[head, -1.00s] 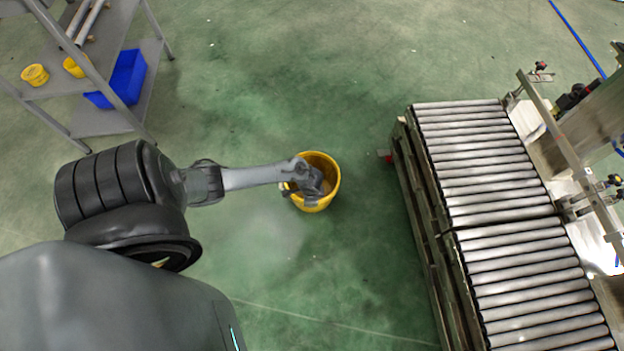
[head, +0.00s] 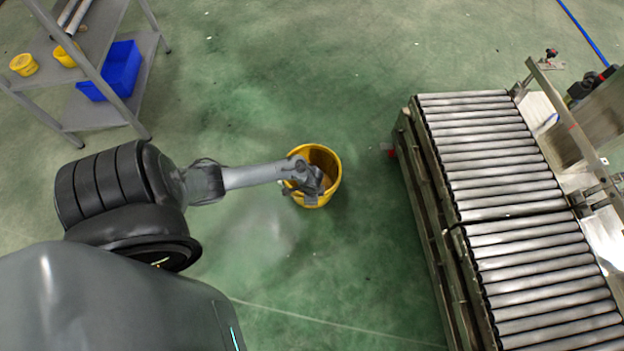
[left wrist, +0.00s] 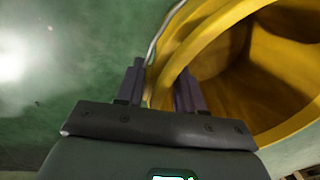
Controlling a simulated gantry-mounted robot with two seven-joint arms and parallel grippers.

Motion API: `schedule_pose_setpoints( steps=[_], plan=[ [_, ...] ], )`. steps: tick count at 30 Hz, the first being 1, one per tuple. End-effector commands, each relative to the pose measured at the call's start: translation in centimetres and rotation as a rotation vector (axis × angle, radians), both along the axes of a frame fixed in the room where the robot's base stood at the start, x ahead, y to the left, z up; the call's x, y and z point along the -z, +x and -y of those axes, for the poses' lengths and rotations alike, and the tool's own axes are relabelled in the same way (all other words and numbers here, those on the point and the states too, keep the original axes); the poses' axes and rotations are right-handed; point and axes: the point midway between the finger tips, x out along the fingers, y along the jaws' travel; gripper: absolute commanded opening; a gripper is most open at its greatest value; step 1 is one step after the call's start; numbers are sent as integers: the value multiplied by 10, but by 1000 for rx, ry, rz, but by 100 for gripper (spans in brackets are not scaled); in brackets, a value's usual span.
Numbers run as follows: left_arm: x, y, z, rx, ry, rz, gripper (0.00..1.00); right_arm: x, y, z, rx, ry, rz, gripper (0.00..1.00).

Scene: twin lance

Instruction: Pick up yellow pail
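The yellow pail (head: 334,168) stands on the green floor near the middle of the head view, its mouth facing up. My left gripper (head: 312,184) is at the pail's near left side and hides part of the rim. In the left wrist view, the pail (left wrist: 227,105) fills the right side, with its rim and brownish inside showing. The two dark fingers of my left gripper (left wrist: 159,85) stand apart, with the rim and wall passing between them; firm contact on both sides cannot be made out. My right gripper is in neither view.
A roller conveyor (head: 490,162) stands to the right of the pail. At upper left, a grey shelf (head: 95,113) holds a blue bin (head: 122,72) and small yellow containers (head: 24,64). Green floor around the pail is clear.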

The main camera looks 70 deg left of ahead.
Motion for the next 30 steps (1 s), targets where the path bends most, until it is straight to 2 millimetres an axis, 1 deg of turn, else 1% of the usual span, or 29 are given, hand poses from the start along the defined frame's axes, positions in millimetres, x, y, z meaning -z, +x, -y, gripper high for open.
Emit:
schedule_pose_setpoints(
  steps=[1,6,7,30],
  plan=[
    [0,0,0,0,0,0,30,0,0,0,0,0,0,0],
    [0,0,0,0,0,0,4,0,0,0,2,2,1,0],
    [0,0,0,0,0,0,0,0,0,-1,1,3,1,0],
    [0,0,0,-1,1,0,0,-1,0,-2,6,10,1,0]
  ],
)
